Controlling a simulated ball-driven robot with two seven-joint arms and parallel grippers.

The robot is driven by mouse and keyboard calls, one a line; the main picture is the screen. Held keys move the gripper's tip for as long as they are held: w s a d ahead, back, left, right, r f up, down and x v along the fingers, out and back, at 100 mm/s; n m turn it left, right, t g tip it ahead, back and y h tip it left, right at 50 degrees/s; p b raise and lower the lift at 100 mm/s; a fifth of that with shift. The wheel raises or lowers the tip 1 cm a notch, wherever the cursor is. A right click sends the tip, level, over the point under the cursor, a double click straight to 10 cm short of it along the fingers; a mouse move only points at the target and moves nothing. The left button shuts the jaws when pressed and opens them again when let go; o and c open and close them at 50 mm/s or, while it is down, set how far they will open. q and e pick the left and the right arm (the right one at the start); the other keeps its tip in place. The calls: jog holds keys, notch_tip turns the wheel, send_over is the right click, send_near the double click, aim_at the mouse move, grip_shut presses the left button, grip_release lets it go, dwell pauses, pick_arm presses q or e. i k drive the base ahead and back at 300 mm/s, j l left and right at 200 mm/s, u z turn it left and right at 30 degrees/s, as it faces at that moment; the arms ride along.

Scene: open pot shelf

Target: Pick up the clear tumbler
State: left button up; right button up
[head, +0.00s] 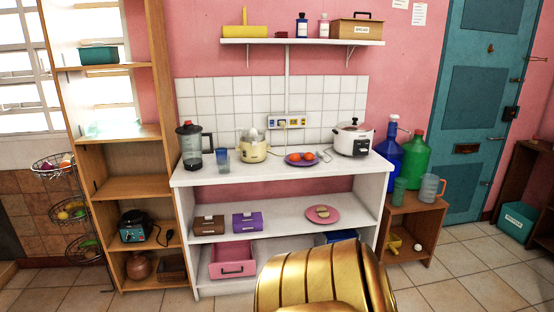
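No plainly colourless tumbler stands out. A bluish see-through tumbler (222,161) stands upright on the white counter, just right of the blender. A greenish see-through tumbler (400,191) stands on the low wooden stand right of the counter. Beside it is a pale clear jug (430,188) with a handle. I cannot tell for sure which vessel is the clear tumbler. Neither of my grippers shows in the head view. A gold banded part, which seems to be mine, covers the bottom middle and hides the floor and some of the lower shelf.
The white counter (186,178) also holds a blender (192,145), a cream appliance (253,147), a purple plate (300,161) and a rice cooker (353,138). A tall wooden shelf (133,188) is at left.

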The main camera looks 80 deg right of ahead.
aim_at(223, 161)
jog(key=z, duration=2.2)
